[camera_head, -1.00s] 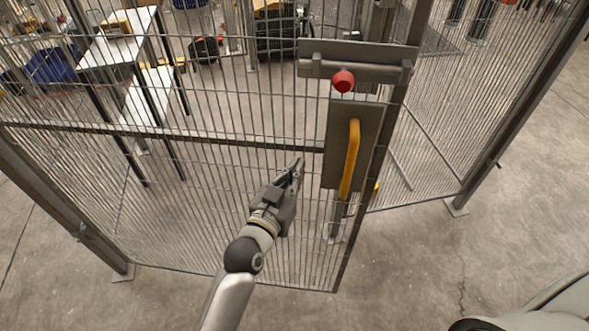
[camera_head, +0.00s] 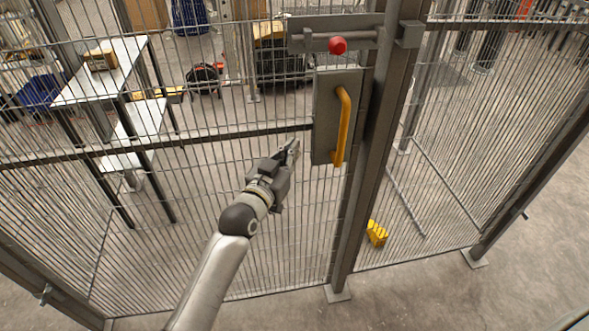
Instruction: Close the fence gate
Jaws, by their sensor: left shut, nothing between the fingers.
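The wire-mesh fence gate (camera_head: 250,232) spans the middle of the view, its free edge close against the fence post (camera_head: 375,165). A yellow handle (camera_head: 342,125) is on the gate's grey plate (camera_head: 325,118). Above it is a slide bolt with a red knob (camera_head: 338,46); the bolt bar appears to reach the bracket (camera_head: 408,34) on the post. My left gripper (camera_head: 292,150) is shut and empty, in front of the mesh to the left of the plate, apart from the handle. My right gripper is not in view.
Fixed mesh fence (camera_head: 460,150) continues on the right. Behind the gate are a white-topped table (camera_head: 105,75) with a cardboard box (camera_head: 100,60) and a blue bin (camera_head: 40,90). A yellow object (camera_head: 377,233) lies beyond the fence near the post. The concrete floor in front is clear.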

